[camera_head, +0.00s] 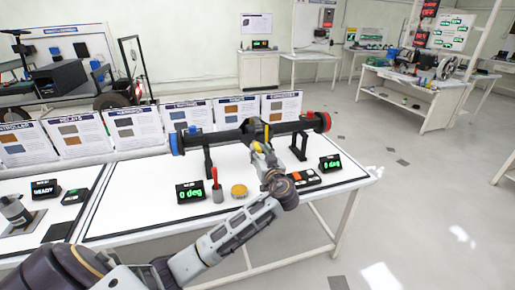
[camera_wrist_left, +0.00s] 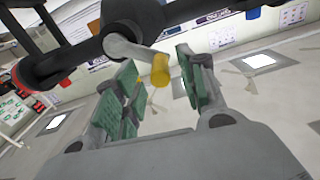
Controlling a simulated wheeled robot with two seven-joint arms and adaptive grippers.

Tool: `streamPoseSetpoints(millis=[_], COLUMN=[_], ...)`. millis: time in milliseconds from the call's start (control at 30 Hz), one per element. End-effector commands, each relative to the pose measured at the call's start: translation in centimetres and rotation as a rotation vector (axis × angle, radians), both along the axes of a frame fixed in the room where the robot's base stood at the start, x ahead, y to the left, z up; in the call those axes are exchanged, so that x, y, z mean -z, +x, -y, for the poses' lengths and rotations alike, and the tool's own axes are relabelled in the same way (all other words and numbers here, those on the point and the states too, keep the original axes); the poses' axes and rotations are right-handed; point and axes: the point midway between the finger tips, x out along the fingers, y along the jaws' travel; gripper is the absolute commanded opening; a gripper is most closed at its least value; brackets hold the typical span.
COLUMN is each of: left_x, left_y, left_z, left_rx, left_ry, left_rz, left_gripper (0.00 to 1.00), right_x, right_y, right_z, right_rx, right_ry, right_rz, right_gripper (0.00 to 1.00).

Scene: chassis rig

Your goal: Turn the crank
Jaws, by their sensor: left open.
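A black axle (camera_head: 222,138) with a blue end and a red end rests level on two black stands on the white table. It crosses the top of the left wrist view (camera_wrist_left: 80,52). The crank has a grey arm (camera_wrist_left: 128,48) and a yellow handle (camera_wrist_left: 160,70). My left gripper (camera_head: 262,150) is at the middle of the axle and partly hides it. In the left wrist view its green-padded fingers (camera_wrist_left: 158,85) are open, with the yellow handle showing between them, near the tips. Contact cannot be told. My right gripper is not in view.
Two small displays reading 0 deg stand on the table, one at left (camera_head: 190,192) and one at right (camera_head: 330,163). A red-handled tool in a cup (camera_head: 217,193) and a yellow round tin (camera_head: 239,191) stand before the axle. Information boards (camera_head: 135,126) line the back edge.

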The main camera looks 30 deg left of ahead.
Motion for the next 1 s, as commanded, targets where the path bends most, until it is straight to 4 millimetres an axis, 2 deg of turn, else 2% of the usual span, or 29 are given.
streamPoseSetpoints(millis=[300,733,1000], left_x=[-0.1,0.0,0.0], left_y=[2.1,2.4,2.4], left_z=[-2.4,-2.8,-2.8], left_rx=[0.000,0.000,0.000], left_ry=[0.000,0.000,0.000], left_rz=[0.001,0.000,0.000], left_gripper=[0.41,0.41,0.06], right_x=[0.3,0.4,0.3], right_y=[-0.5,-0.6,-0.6], right_z=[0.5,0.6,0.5], right_rx=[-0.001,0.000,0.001], right_ry=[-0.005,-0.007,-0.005], right_rz=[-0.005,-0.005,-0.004], right_gripper=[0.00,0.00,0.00])
